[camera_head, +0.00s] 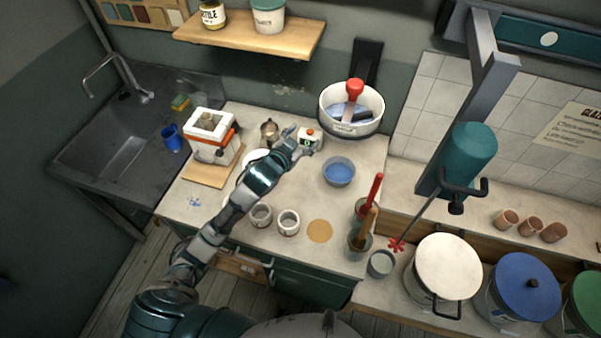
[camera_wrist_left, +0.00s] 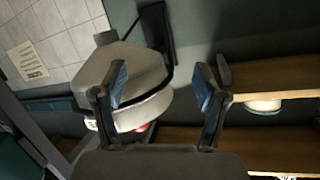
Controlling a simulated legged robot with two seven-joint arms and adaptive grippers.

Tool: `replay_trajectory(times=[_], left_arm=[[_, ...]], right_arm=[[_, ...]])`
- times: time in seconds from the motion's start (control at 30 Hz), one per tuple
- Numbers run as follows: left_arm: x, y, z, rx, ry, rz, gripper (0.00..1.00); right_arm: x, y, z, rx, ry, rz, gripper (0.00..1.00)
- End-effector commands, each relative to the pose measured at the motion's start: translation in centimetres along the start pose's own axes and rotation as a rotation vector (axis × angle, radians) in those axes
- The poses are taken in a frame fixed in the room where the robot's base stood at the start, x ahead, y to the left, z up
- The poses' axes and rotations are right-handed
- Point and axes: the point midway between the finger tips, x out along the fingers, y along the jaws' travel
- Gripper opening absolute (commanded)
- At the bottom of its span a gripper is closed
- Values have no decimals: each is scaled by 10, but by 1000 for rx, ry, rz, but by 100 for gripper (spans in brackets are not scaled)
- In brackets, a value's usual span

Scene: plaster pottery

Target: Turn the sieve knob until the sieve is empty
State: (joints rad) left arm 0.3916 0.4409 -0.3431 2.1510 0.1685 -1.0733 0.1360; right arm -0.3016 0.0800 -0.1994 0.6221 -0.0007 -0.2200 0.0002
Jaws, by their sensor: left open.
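The sieve (camera_head: 343,128) is a wide white drum mounted at the back wall, with a red-topped knob or handle (camera_head: 355,88) standing in it. Something bluish shows inside it, but I cannot tell how much. My left gripper (camera_head: 297,138) is open and empty, in front of and to the left of the sieve, apart from it. In the left wrist view the open fingers (camera_wrist_left: 162,88) frame the pale sieve body (camera_wrist_left: 120,72). A bit of red (camera_wrist_left: 143,127) shows at the sieve's edge. My right gripper is out of view.
A blue-filled bowl (camera_head: 338,181) stands in front of the sieve. A wooden shelf (camera_head: 250,37) hangs at upper left. White cups (camera_head: 289,224) stand near the front.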

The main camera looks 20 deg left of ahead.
Motion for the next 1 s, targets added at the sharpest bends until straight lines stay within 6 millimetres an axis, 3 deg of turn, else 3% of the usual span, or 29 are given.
replay_trajectory(times=[0.3, 0.5, 1.0], left_arm=[[-7, 36, 56, -60, -237, 145, 72], [-15, 53, 80, -78, -342, 220, 72], [-20, 62, 90, -86, -388, 254, 72]], right_arm=[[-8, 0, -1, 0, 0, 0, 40], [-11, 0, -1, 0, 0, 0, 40], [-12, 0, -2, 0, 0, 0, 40]])
